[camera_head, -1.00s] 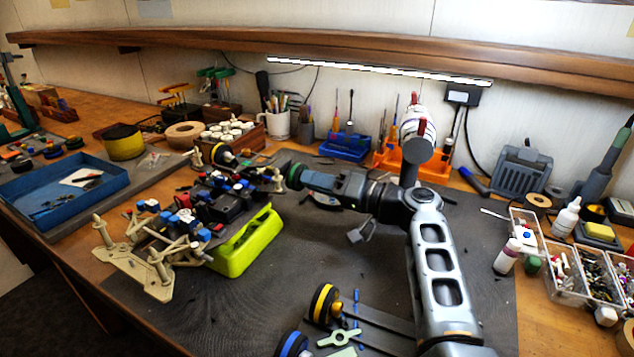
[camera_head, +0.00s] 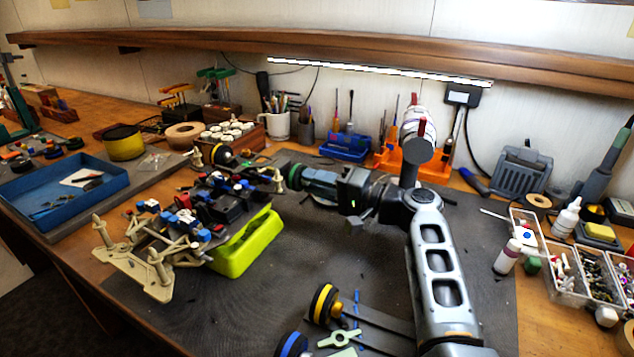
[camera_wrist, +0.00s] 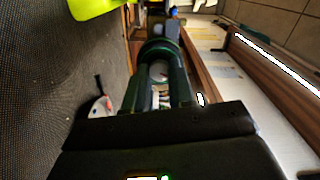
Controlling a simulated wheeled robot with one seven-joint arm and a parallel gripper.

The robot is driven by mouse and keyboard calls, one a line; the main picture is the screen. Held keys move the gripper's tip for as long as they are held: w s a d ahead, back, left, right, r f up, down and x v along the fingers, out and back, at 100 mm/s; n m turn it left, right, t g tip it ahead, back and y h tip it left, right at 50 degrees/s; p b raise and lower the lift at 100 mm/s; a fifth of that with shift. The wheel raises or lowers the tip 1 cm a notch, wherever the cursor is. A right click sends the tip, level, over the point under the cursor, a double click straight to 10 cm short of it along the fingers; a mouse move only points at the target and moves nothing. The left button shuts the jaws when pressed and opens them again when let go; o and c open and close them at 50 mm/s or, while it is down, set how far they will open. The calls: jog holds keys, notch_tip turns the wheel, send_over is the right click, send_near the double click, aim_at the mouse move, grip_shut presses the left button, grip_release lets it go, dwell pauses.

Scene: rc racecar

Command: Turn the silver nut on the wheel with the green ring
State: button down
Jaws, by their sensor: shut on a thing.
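The wheel with the green ring (camera_head: 294,176) is on the right side of the car (camera_head: 215,205), mounted at its axle. My gripper (camera_head: 303,178) reaches it from the right, fingers level and pointing at the wheel's outer face. In the wrist view the green ring (camera_wrist: 158,48) lies straight ahead, and my gripper (camera_wrist: 160,88) has its two fingers at the wheel's centre. A pale, round hub area (camera_wrist: 158,70) shows between them. The fingers are shut on the silver nut, which is itself mostly hidden by them.
The car rests on a lime-green stand (camera_head: 245,243) on the dark mat. Wheels with yellow (camera_head: 324,303) and blue (camera_head: 292,345) rings lie at the front. An orange tool holder (camera_head: 400,160) stands behind my arm.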

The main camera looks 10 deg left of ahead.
jog(key=m+p, duration=0.2)
jog(key=m, duration=0.4)
jog(key=shift+m, duration=0.3)
jog(key=m+p, duration=0.3)
jog(key=m, duration=0.3)
dwell(0.4)
jog(key=c, duration=0.9)
grip_release()
jog(key=shift+d, duration=0.1)
jog(key=v, duration=0.7)
jog(key=shift+s+d, duration=0.15)
jog(key=shift+d, duration=0.15)
